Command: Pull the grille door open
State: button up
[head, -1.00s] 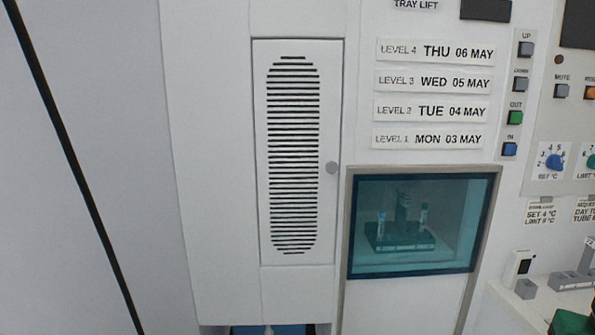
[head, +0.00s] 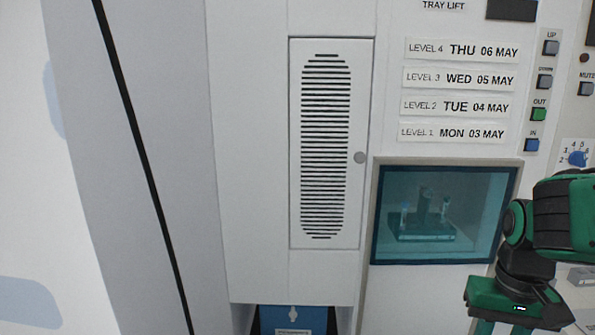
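The grille door (head: 354,215) is a tall white panel with black horizontal slots in a rounded shape, set in the white cabinet front. It looks shut, flush with the panel around it. A round grey knob (head: 360,157) sits at its right edge. My arm, green and black, shows at the lower right, in front of the panel and right of the window. The fingers of my gripper cannot be made out, so its state is hidden. Nothing of mine touches the door.
Right of the door is a glass window (head: 480,252) with tubes in a rack behind it. Above are level labels (head: 459,78) and a column of buttons (head: 539,114). A blue item (head: 292,318) sits in an opening below the door. The left side is plain wall.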

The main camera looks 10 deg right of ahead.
aim_at(330, 79)
jog(key=z, duration=0.95)
jog(key=k, duration=1.15)
jog(key=u, duration=1.1)
jog(key=i, duration=0.5)
jog(key=z, duration=0.1)
